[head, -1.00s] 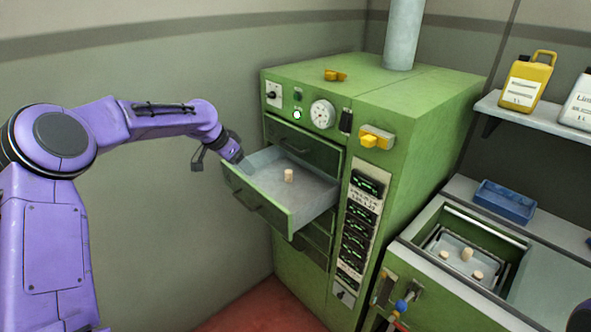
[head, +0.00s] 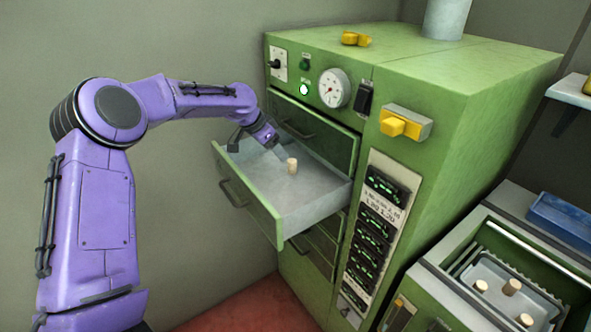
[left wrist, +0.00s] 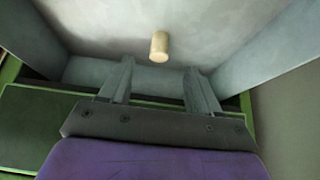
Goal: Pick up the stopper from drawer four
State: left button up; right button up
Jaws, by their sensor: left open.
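A small tan cork stopper (head: 292,166) stands upright on the grey floor of the open green drawer (head: 248,205). The stopper also shows in the left wrist view (left wrist: 159,46), a little beyond the fingertips. My left gripper (head: 279,149) is at the drawer's back left, just above and left of the stopper, and apart from it. In the left wrist view its two grey fingers (left wrist: 159,80) are spread with nothing between them. My right gripper is not in view.
The green cabinet (head: 480,110) stands right of and behind the drawer, with a closed drawer (head: 315,130) above it. A yellow knob (head: 403,122) sticks out of its front. A tray (head: 482,265) with several corks lies at the lower right, beside a blue tray (head: 562,220).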

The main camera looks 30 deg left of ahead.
aim_at(289, 162)
pick_arm(q)
jog(key=x, duration=0.4)
jog(key=shift+w+f+p, duration=0.1)
jog(key=shift+w+p, duration=0.1)
jog(key=shift+p, duration=0.2)
jog(key=shift+w+d+f, duration=0.15)
jog(key=shift+w+f, duration=0.1)
jog(key=shift+f, duration=0.05)
jog(key=p+x, duration=0.1)
jog(key=x, duration=0.2)
jog(key=shift+w+d+f+p, duration=0.15)
jog(key=shift+w+f+p, duration=0.05)
jog(key=shift+w+p, duration=0.2)
jog(key=shift+w+f, duration=0.15)
jog(key=shift+f, duration=0.15)
jog(key=shift+r, duration=0.1)
jog(key=c, duration=1)
